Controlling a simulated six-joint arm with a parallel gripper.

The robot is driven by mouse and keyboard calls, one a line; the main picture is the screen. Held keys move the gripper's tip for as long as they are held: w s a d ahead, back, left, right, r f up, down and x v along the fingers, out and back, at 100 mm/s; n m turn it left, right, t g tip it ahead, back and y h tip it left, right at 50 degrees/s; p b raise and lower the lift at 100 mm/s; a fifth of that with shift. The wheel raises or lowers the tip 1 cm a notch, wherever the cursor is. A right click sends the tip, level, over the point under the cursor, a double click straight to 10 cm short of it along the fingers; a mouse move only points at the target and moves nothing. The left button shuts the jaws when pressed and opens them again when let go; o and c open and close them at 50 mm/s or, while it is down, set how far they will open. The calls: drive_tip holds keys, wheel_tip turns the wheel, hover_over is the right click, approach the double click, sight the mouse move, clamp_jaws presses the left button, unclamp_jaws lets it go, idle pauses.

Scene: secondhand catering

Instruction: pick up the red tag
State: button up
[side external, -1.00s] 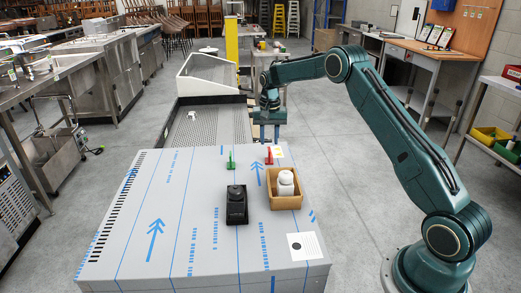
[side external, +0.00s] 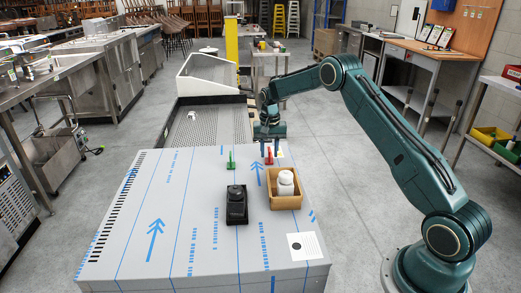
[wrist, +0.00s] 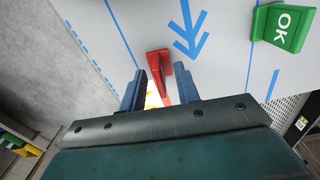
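The red tag (side external: 269,157) stands upright near the far edge of the grey-topped box, and it also shows in the wrist view (wrist: 157,64). My gripper (side external: 270,152) is above and just behind it, pointing down. In the wrist view my gripper's two blue fingers (wrist: 160,78) are spread apart, with the red tag between their tips in the picture. The fingers look open and empty. I cannot tell whether the tips are level with the tag, and no contact shows.
A green tag marked OK (side external: 230,161) stands left of the red one, also in the wrist view (wrist: 284,27). Nearer are a black container (side external: 236,207) and a wooden box (side external: 283,203) holding a white bottle (side external: 286,179). The box top's left side is clear.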

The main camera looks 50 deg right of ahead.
clamp_jaws()
drive_tip(key=shift+r, duration=0.15)
wheel_tip(320, 180, up, 20)
idle(0.9)
idle(0.5)
